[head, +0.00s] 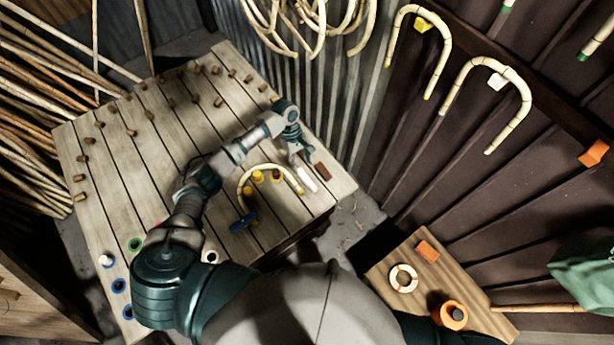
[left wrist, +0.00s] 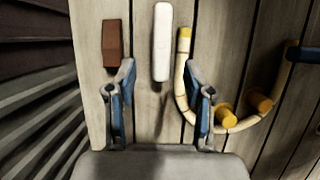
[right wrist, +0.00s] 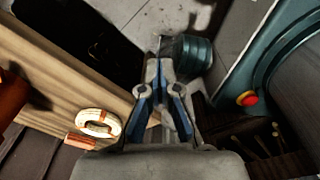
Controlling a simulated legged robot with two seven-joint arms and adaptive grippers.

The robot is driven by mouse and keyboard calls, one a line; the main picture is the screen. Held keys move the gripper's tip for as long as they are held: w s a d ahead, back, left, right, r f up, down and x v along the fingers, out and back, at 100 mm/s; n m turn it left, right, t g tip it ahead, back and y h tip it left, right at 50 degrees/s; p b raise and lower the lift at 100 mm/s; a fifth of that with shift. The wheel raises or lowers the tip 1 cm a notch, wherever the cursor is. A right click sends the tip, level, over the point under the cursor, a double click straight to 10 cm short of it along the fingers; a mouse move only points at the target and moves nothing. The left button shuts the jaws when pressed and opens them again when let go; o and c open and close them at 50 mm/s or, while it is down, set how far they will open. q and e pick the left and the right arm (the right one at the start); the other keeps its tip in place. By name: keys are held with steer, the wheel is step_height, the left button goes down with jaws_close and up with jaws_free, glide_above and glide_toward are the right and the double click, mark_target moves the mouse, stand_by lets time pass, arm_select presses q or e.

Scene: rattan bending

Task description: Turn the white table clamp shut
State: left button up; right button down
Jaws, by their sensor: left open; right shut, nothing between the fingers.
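The white table clamp (head: 306,182) is a long white bar on the plank workbench, near its right edge. It also shows upright in the picture in the left wrist view (left wrist: 162,42). A bent rattan cane (head: 241,186) curves beside it around yellow pegs (head: 258,176); its yellow-tipped end shows close to the bar in the left wrist view (left wrist: 181,75). My left gripper (head: 297,158) is open above the bench. The bar appears beyond and between its two fingers (left wrist: 167,80), with no visible contact. My right gripper (right wrist: 160,75) is shut and empty, away from the bench.
A brown block (left wrist: 111,42) lies beside the white bar. A blue clamp (head: 243,222) sits at the cane's other end. Several wooden pegs stand across the bench (head: 150,185). A smaller wooden table (head: 385,262) at right holds a white ring (head: 403,278) and orange items.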

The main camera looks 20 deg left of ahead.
mark_target(306, 178)
arm_select(q)
steer(key=x, duration=0.7)
steer(key=shift+s+f, duration=0.1)
steer(key=shift+f, duration=0.2)
jaws_close()
